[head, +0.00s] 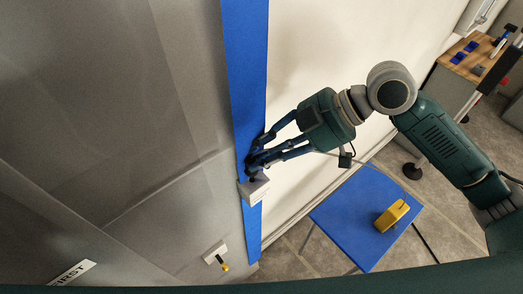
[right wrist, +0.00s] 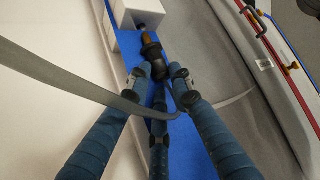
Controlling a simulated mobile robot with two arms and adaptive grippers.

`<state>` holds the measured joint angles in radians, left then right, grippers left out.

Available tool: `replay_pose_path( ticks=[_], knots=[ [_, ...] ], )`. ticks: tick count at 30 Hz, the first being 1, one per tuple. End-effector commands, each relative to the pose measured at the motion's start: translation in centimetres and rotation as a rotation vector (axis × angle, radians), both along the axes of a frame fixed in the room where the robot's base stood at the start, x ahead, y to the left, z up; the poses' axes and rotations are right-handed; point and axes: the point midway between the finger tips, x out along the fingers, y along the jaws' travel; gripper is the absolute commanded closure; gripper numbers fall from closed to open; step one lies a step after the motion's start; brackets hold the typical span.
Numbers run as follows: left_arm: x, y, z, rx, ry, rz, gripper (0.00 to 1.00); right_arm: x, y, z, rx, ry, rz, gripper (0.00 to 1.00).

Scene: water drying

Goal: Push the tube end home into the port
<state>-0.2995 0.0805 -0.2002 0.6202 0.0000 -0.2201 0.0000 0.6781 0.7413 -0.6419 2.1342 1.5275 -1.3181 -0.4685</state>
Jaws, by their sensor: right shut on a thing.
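A white port box (head: 255,190) sits on the blue strip of the wall; in the right wrist view the box (right wrist: 137,12) is at the top, its port facing my fingers. My right gripper (head: 257,160) is just above the box in the head view. In the right wrist view, its fingers (right wrist: 160,82) are shut around the black tube end (right wrist: 151,50). The orange-brown tip (right wrist: 147,37) points at the port and meets or nearly meets it; I cannot tell how deep it sits. A grey tube (right wrist: 75,75) curves in from the left. My left gripper is not in view.
A second white box (head: 214,250) with a dark and yellow fitting is lower on the grey wall. A blue table (head: 345,225) with a yellow object (head: 391,215) stands at lower right. A wooden-topped bench (head: 468,60) is farther right. Floor shows between them.

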Motion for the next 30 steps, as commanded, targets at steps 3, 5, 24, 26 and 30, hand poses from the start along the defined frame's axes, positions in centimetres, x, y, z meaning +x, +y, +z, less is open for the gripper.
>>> replay_pose_path(
  ticks=[3,5,24,26,30],
  knots=[
    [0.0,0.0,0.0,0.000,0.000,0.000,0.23,0.0,0.0,0.0,0.000,0.000,0.000,0.97],
    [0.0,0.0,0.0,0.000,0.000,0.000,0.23,0.0,0.0,0.0,0.000,0.000,0.000,0.97],
    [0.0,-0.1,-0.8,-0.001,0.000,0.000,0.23,0.0,0.0,-1.4,0.000,-0.001,-0.001,0.97],
    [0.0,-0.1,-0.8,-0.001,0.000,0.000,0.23,0.0,0.0,-1.5,0.000,-0.001,-0.001,0.97],
    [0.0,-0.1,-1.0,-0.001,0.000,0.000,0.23,0.0,0.0,-1.9,-0.001,-0.001,-0.001,0.97]
  ],
)
